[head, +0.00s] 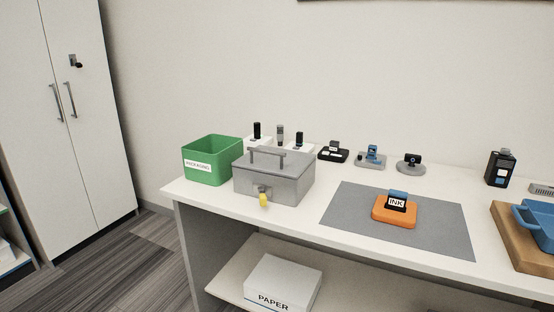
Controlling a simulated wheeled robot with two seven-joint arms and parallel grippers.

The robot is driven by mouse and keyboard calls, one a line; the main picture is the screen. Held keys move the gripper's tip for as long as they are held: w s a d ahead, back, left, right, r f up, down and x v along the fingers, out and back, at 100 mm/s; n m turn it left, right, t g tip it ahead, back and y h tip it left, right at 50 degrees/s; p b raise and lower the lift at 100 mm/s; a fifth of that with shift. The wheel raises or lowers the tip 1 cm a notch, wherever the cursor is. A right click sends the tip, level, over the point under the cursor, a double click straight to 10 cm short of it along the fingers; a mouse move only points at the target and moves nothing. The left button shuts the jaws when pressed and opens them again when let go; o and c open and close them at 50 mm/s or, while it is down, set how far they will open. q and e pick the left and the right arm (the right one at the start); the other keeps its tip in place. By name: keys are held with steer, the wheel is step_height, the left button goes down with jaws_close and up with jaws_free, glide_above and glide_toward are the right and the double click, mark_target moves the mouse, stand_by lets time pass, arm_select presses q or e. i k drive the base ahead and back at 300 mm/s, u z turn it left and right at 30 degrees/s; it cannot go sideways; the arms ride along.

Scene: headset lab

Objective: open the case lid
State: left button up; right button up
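The case (268,186) is a grey box near the left end of the white table. Its lid (285,164) lies flat on top and looks closed. A bar handle (267,152) stands up from the lid. A latch (263,189) is on the front face, with a yellow piece (263,200) hanging at it. Neither of my grippers shows in the head view.
A green bin (213,160) labelled "PACKAGING" stands left of the case, close to it. Several small devices (371,156) stand along the back. A grey mat (350,205) bears an orange ink holder (394,210). A blue tray (537,222) sits far right. A paper box (283,282) lies below.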

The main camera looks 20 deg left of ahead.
mark_target(285, 163)
steer(key=z, duration=0.25)
steer(key=i, duration=1.05)
steer(key=u, duration=2)
